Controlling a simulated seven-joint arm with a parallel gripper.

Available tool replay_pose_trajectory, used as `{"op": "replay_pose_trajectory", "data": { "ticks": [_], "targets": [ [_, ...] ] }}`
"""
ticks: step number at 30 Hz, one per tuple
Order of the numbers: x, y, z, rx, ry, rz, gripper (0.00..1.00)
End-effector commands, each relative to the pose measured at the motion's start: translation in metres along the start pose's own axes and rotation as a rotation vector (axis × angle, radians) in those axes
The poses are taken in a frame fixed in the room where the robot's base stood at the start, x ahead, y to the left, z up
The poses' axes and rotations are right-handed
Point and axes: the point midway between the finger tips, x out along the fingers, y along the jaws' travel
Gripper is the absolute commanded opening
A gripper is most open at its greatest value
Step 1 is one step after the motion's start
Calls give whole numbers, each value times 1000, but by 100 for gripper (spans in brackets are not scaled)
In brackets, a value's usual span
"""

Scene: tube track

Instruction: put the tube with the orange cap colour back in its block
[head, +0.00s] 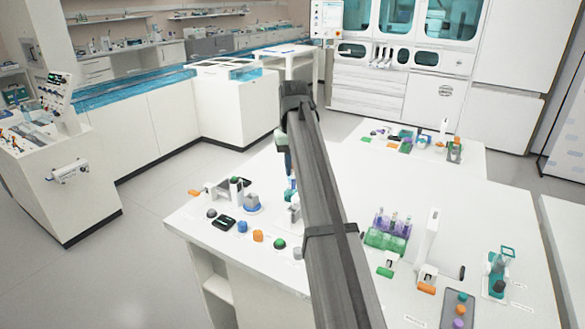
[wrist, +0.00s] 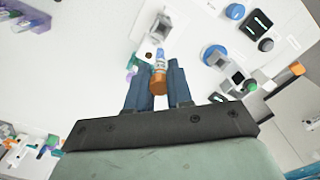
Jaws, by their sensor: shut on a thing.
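The tube with the orange cap (wrist: 158,82) is between the two fingers of my gripper (wrist: 160,65) in the wrist view. The gripper is shut on it, and its blue and clear body points away from the wrist towards the table. A grey block with a dark opening (wrist: 158,27) stands just beyond the tube's far end; the tube appears apart from it. In the head view my gripper (head: 288,165) is over the left part of the white table, and my arm hides most of what is below it. The tube cannot be made out there.
A grey block on a blue round base (head: 252,206) stands left of my arm, with several coloured caps along the table's front edge. To the right are a green rack (head: 385,238) with purple-marked tubes and a tall white stand (head: 427,240).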

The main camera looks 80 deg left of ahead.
Motion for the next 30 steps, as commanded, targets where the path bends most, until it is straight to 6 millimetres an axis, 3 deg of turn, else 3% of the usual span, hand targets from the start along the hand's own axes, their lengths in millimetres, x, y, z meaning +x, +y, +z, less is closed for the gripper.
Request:
{"op": "replay_pose_trajectory", "data": {
  "ticks": [9, 12, 30],
  "targets": [
    [14, 32, -72, 0, -1, -1, 0],
    [19, 39, -86, 0, 0, -1, 0],
    [52, 41, -87, 0, 0, -1, 0]
  ]
}}
